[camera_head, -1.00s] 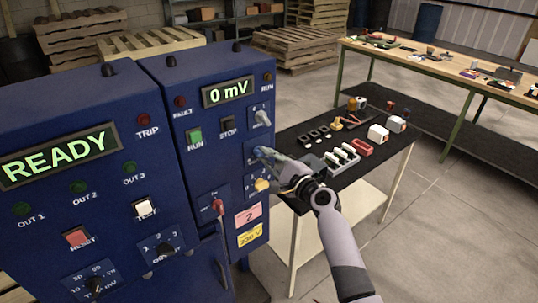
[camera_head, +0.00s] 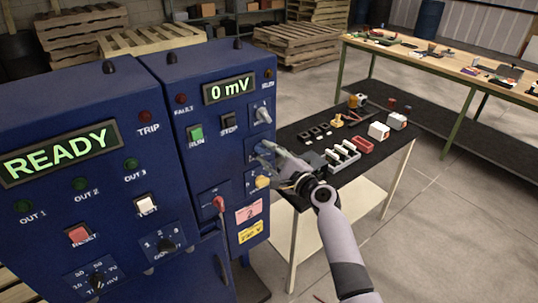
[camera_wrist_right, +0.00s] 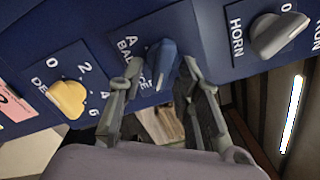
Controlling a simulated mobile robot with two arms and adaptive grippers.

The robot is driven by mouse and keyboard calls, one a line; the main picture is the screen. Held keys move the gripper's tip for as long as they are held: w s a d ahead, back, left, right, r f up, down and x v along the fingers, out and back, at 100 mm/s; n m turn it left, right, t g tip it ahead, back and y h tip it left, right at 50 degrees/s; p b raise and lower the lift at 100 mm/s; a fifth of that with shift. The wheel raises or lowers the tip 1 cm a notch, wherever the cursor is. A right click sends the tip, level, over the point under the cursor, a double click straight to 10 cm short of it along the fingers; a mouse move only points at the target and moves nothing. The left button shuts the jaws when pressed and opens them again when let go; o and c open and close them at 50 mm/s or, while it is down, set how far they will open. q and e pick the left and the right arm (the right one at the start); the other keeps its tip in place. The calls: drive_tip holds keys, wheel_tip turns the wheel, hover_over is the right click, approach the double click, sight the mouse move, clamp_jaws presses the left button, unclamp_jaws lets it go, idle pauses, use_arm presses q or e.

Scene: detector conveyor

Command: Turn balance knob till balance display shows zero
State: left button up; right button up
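The balance display (camera_head: 229,90) on the right blue cabinet reads "0 mV". The blue balance knob (camera_wrist_right: 160,62) shows in the right wrist view on a panel whose lettering is partly hidden. My right gripper (camera_head: 263,153) is in front of that panel, coming from the right. In the right wrist view its two fingers (camera_wrist_right: 160,72) stand apart, one on each side of the knob, with visible gaps to it. My left gripper is in neither view.
The grey horn knob (camera_wrist_right: 277,35) and the yellow delay knob (camera_wrist_right: 68,97) flank the balance knob. A red lever (camera_head: 219,204) sits lower on the cabinet. A black-topped table (camera_head: 392,150) with small parts stands right of it.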

drive_tip(key=shift+s+d, duration=0.1)
drive_tip(key=shift+d, duration=0.05)
drive_tip(key=v, duration=1.1)
drive_tip(key=shift+s+d, duration=0.15)
drive_tip(key=shift+s, duration=0.1)
